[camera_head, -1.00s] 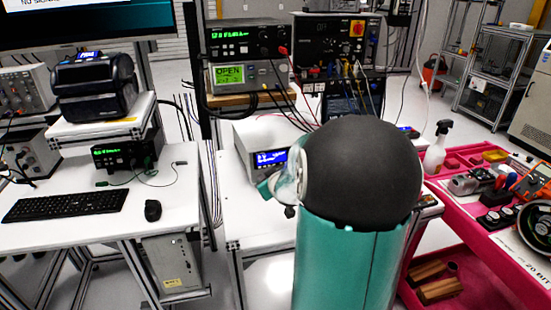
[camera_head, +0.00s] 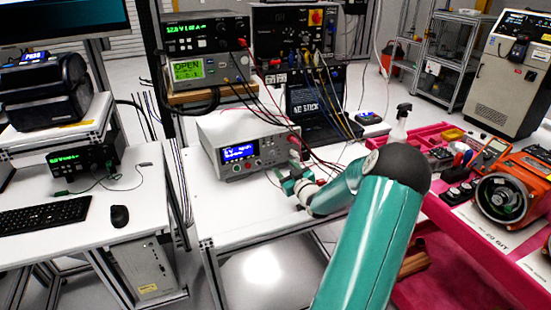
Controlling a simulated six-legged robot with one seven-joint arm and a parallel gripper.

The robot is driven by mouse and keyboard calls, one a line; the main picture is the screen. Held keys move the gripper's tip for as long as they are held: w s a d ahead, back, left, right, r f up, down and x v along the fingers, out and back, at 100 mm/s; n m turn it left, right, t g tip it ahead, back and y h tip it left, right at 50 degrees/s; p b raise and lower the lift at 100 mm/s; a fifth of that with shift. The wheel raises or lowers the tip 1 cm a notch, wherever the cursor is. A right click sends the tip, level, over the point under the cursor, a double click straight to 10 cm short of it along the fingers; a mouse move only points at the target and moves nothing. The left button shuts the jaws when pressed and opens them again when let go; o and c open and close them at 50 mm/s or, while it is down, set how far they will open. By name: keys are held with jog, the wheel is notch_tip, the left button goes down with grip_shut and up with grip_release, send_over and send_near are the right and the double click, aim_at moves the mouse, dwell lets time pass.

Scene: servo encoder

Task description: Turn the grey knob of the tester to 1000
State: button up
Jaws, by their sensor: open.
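A white bench tester (camera_head: 218,136) with a lit blue display (camera_head: 239,152) stands on the white workbench, left of my arm. Small buttons and sockets line its front, and a round knob-like shape shows at the right end of that front, by my gripper. I cannot make out its colour or setting, and the display's digits are too small to read. My gripper (camera_head: 288,178) is open, just in front of the tester's right end. Its fingers are small in this view, and I cannot tell whether they touch the tester. My teal arm reaches in from the lower right.
Dark instruments with cables (camera_head: 205,34) are stacked behind the tester, and several cables hang down near its right side. A red cart (camera_head: 455,205) with tools and an orange machine (camera_head: 513,189) stands at the right. The workbench front (camera_head: 235,215) is clear.

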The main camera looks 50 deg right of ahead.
aim_at(273, 155)
jog(key=x, duration=0.8)
jog(key=shift+d, duration=0.1)
jog(key=c, duration=1)
jog(key=shift+o, duration=0.2)
